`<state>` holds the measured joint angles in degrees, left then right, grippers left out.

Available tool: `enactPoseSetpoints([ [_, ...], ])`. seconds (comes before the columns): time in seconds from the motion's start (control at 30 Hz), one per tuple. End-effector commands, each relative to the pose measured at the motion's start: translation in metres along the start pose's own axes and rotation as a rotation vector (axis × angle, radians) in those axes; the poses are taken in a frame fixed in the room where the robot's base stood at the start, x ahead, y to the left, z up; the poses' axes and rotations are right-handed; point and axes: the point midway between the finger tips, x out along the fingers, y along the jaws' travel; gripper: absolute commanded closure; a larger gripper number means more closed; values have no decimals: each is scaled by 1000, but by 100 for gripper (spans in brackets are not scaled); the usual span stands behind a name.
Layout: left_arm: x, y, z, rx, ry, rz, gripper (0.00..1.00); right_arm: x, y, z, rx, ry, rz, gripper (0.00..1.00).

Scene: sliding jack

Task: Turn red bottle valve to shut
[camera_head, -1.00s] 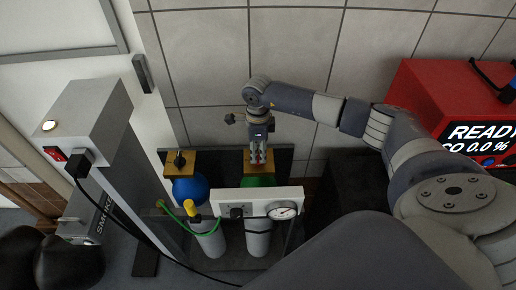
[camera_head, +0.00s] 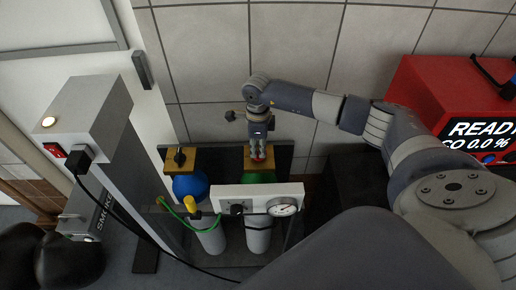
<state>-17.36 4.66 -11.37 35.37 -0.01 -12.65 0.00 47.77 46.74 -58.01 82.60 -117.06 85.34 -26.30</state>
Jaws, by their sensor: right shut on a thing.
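The red bottle valve (camera_head: 258,159) shows as a small bit of red under my right gripper's fingertips, on the wooden block above the green-topped bottle (camera_head: 259,177). Most of the valve is hidden by the fingers. My right gripper (camera_head: 258,155) points down from above and is shut on the valve. How far the valve is turned cannot be seen. My left gripper is not in view.
A blue-topped bottle (camera_head: 190,187) with a black knob stands to the left. A white panel with a gauge (camera_head: 284,207) is in front of the bottles. A grey column (camera_head: 108,135) stands left, a red READY box (camera_head: 437,95) right. A tiled wall is behind.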

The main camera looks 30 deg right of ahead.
Motion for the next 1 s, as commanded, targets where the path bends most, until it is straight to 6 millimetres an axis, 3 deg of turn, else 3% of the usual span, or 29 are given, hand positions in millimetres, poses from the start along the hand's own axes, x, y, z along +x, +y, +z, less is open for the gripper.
enactPoseSetpoints([
  [1.0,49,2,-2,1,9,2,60,-1,-5,-1,889,-5,-3,100],
])
